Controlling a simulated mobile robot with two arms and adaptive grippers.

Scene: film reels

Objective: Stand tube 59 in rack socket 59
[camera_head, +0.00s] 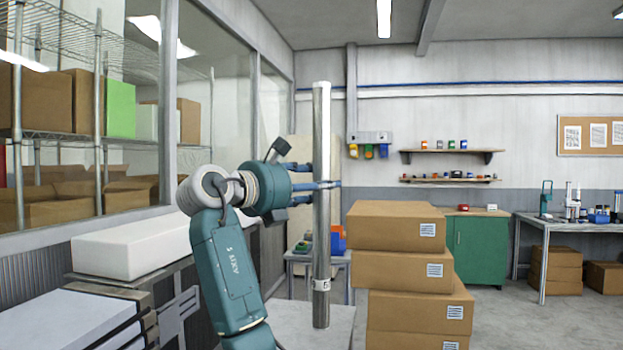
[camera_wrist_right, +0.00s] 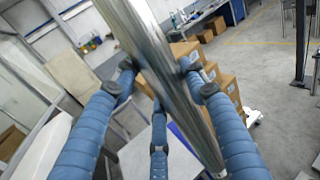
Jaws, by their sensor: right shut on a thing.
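A long shiny metal tube (camera_head: 321,130) stands upright in the middle of the head view. A white label (camera_head: 321,285) is near its lower end; only part of its marking shows, so I cannot read the full number. My right gripper (camera_head: 326,185) is shut on the tube around its middle. In the right wrist view the tube (camera_wrist_right: 160,70) runs slantwise between the blue fingers of my right gripper (camera_wrist_right: 160,84). The tube's lower end appears in front of a pale grey top; I cannot tell whether it touches. No rack socket can be made out. My left gripper is out of view.
Stacked cardboard boxes (camera_head: 397,275) stand close to the right of the tube. A pale grey top (camera_head: 300,318) lies low behind its lower end. A white block (camera_head: 135,245) is on the left bench. Open floor (camera_head: 510,325) shows at the right.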

